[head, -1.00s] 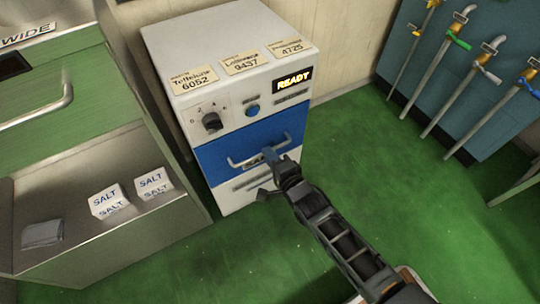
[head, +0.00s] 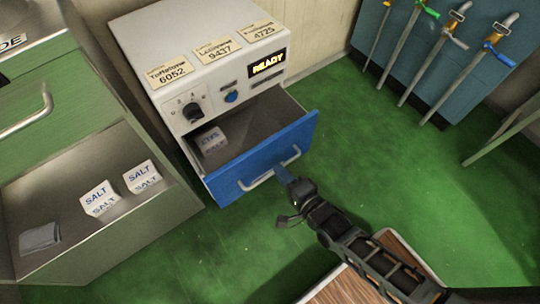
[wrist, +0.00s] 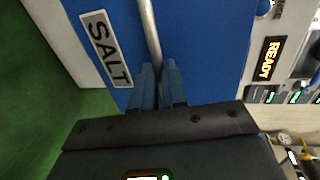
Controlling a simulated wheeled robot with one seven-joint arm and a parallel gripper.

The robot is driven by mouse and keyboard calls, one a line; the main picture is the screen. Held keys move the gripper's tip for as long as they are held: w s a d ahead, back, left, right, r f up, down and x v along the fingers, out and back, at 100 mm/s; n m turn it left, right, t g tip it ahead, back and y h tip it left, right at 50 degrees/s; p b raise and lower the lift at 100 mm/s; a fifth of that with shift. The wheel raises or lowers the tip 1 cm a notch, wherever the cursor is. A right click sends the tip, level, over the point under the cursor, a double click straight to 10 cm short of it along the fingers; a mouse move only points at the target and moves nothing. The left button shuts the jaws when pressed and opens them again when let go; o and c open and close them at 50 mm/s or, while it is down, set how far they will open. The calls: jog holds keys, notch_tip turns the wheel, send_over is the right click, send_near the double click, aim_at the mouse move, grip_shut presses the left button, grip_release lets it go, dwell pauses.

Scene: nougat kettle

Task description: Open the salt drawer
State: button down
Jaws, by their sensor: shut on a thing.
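The blue salt drawer (head: 262,160) stands pulled out of the white cabinet (head: 195,50) in the head view. A pale block with lettering (head: 212,140) lies inside it at the left. My gripper (head: 286,178) is at the bar handle (head: 262,176) on the drawer's front. In the wrist view, my gripper (wrist: 158,82) has its fingers at the metal handle (wrist: 150,32), shut on it. The SALT label (wrist: 105,48) shows beside the handle on the blue front (wrist: 200,50).
A lit READY display (head: 268,63) and a knob (head: 195,110) are on the cabinet. Green floor (head: 370,150) is clear at right.

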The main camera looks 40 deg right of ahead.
jog(key=shift+f+v, duration=0.15)
jog(key=shift+v, duration=0.7)
jog(key=shift+f+v, duration=0.2)
jog(key=shift+v, duration=0.6)
jog(key=shift+s, duration=0.1)
jog(key=c, duration=1.2)
grip_release()
jog(key=shift+o, duration=0.2)
jog(key=p+v, duration=0.1)
jog(key=v, duration=0.6)
jog(key=shift+s+p, duration=0.3)
jog(key=shift+s, duration=0.05)
